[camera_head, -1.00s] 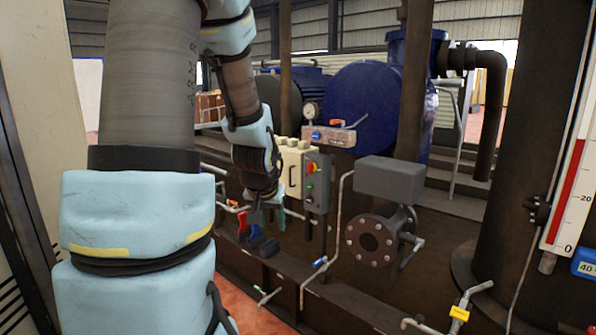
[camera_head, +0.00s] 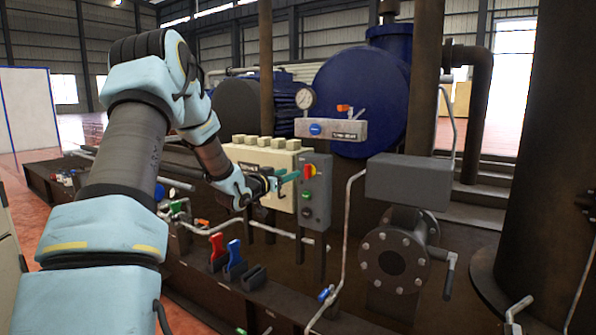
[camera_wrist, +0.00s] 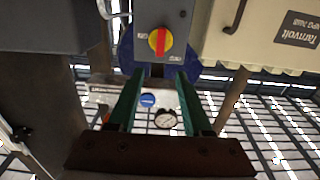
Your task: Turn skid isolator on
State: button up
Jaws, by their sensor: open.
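The skid isolator (camera_head: 310,171) is a rotary switch with a red handle on a yellow disc, on the front of a grey control box (camera_head: 317,209). In the wrist view, which looks upside down, the isolator (camera_wrist: 161,41) shows its red handle upright in the picture, with small unreadable labels on both sides. My gripper (camera_head: 288,177) is open, its green fingers pointing at the switch from the left in the head view. In the wrist view the empty gripper (camera_wrist: 158,75) has its fingertips short of the switch, spread to either side of it.
Green and dark buttons (camera_head: 306,197) sit below the isolator. A cream box (camera_head: 262,152) adjoins on the left. A gauge (camera_head: 305,98) and a panel with a blue button (camera_head: 316,129) are above. Red (camera_head: 217,246) and blue (camera_head: 234,258) levers stand below. A grey pipe (camera_head: 346,240) runs right.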

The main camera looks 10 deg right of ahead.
aim_at(306, 167)
jog(key=x, duration=0.9)
jog(key=shift+w+d+p, duration=0.3)
jog(key=shift+p, duration=0.05)
jog(key=shift+c, duration=0.3)
grip_shut()
